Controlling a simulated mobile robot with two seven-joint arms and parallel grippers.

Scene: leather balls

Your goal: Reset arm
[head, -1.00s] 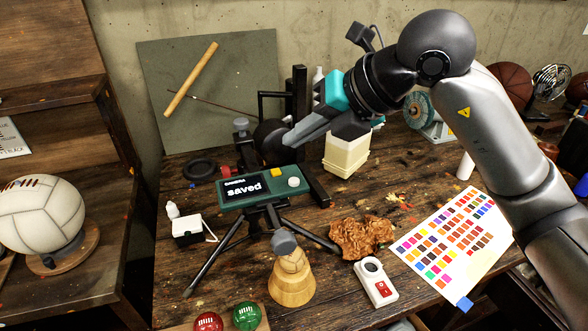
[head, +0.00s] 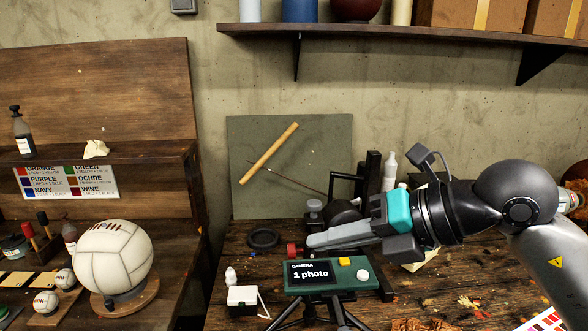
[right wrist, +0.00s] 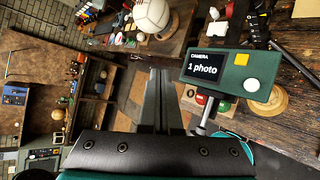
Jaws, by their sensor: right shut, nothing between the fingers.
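My right arm reaches in from the right in the head view. Its gripper (head: 312,243) is shut and empty, pointing left just above the green camera box (head: 330,276). The right wrist view shows the closed fingers (right wrist: 160,75) too, with the camera box (right wrist: 232,73) to their right. The box's screen reads "1 photo", and it has a yellow button and a white button. It stands on a black tripod. A small red object (head: 294,250) shows by the fingertips; I cannot tell whether they touch. My left gripper is not in view.
A white ball (head: 113,256) sits on a round wooden stand at left. A green board (head: 290,165) with a wooden rod leans on the wall. A black ring (head: 263,238) and a small white box (head: 243,298) lie on the table. A shelf (head: 430,35) hangs above.

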